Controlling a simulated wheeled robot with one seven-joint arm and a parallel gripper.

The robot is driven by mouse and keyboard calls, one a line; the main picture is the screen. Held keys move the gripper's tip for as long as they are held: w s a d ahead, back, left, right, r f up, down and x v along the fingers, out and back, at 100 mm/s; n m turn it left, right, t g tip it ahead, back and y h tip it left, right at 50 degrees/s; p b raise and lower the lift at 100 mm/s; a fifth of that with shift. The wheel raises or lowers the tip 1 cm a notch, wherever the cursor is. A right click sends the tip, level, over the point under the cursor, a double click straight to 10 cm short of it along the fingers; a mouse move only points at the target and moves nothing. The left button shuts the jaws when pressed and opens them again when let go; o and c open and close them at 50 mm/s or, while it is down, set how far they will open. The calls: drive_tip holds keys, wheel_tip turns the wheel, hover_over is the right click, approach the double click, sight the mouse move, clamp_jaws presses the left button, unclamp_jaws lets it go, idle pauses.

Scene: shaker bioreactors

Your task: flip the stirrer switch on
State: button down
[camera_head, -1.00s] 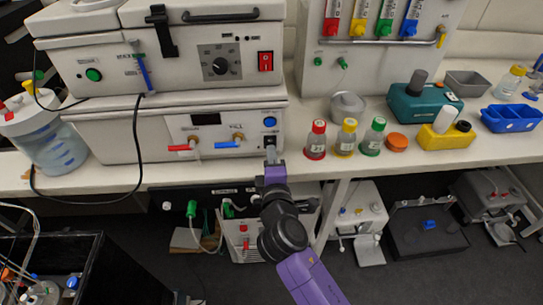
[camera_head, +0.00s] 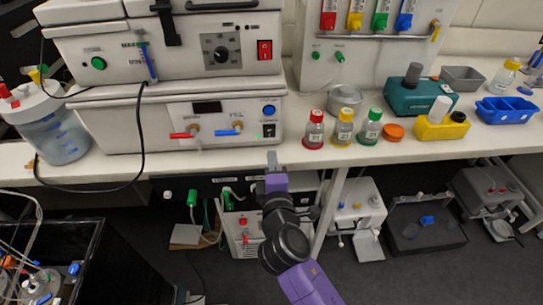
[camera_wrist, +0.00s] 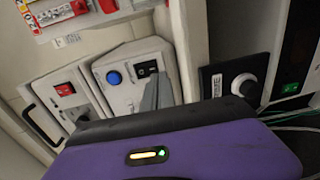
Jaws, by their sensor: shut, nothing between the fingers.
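A black rocker switch (camera_head: 269,130) sits below a blue button on the right end of the lower bench unit's front. The switch also shows in the wrist view (camera_wrist: 147,69), right of the blue button (camera_wrist: 114,78). I cannot read a label naming it as the stirrer switch. My gripper (camera_head: 272,157) is shut and empty, just below and in front of this switch, with a small gap in the head view. In the wrist view the grey fingers (camera_wrist: 153,94) point up at the switch and overlap its lower edge. The switch's on or off position is unclear.
The upper unit has a red switch (camera_head: 264,50) and a black dial (camera_head: 221,54). Red and blue valve handles (camera_head: 184,134) stick out left of the black switch. Capped bottles (camera_head: 314,130) stand right of the unit. The bench's front edge (camera_head: 330,163) lies near my gripper.

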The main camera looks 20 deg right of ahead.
drive_tip(key=b+v, duration=0.1)
drive_tip(key=v, duration=0.7)
drive_tip(key=shift+s+f+b, duration=0.2)
drive_tip(key=shift+f+b, duration=0.1)
drive_tip(key=shift+f, duration=0.45)
drive_tip(key=shift+a, duration=0.1)
